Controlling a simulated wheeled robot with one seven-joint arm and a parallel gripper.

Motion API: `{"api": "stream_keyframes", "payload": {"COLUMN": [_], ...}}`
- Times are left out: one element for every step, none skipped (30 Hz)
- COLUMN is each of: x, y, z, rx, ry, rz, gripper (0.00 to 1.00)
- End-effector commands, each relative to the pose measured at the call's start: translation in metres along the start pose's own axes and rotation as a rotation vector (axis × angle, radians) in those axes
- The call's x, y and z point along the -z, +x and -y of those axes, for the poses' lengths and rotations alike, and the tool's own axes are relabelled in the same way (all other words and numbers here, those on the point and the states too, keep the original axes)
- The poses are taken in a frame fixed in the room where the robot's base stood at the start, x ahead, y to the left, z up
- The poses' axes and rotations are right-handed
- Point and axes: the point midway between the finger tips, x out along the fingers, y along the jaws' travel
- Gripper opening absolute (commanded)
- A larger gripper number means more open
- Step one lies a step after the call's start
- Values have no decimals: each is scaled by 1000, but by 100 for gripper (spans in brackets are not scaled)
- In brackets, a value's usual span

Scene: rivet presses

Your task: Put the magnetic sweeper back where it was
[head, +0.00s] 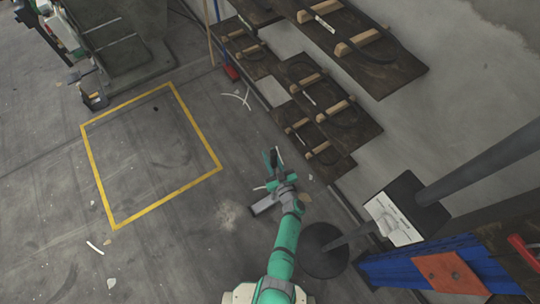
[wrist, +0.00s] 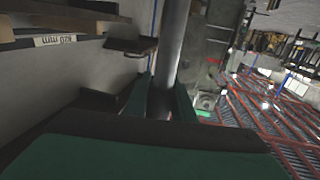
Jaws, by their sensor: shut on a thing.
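My gripper (head: 273,160) is low over the floor near the middle of the head view, left of the lowest shelf. In the wrist view its green fingers (wrist: 160,100) are shut on a grey round shaft (wrist: 173,40), which runs upward out of the picture. I take this shaft for the handle of the magnetic sweeper; its head cannot be made out clearly. In the head view the handle is hardly distinguishable from my gripper.
A yellow-outlined floor square (head: 96,177) lies left, empty apart from small marks. Wall shelves (head: 395,75) with wooden blocks run along the right. A red-headed broom (head: 231,73) stands by the wall.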

Motion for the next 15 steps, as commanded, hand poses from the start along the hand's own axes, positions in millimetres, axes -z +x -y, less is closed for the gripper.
{"api": "stream_keyframes", "payload": {"x": [3, 3, 2, 2, 1, -2, -2, -2, -2, -2, -2, -2, -2, -2, -2], "y": [2, 2, 2, 2, 2, 0, 0, 0, 0, 0, 0, 0, 0, 0, 0], "z": [-1, -1, -1, -1, -1, 0, 0, 0, 0, 0, 0, 0, 0, 0, 0], "rx": [1, 1, 1, 1, 1, 0, 0, 0, 0, 0, 0, 0, 0, 0, 0], "ry": [-1, -1, -1, -1, -1, 0, 0, 0, 0, 0, 0, 0, 0, 0, 0], "rz": [-5, -5, -5, -5, -5, 0, 0, 0, 0, 0, 0, 0, 1, 1, 1], "gripper": [0, 0, 0, 0, 0, 25, 33, 40, 42, 42, 42, 42, 42, 42, 42]}}
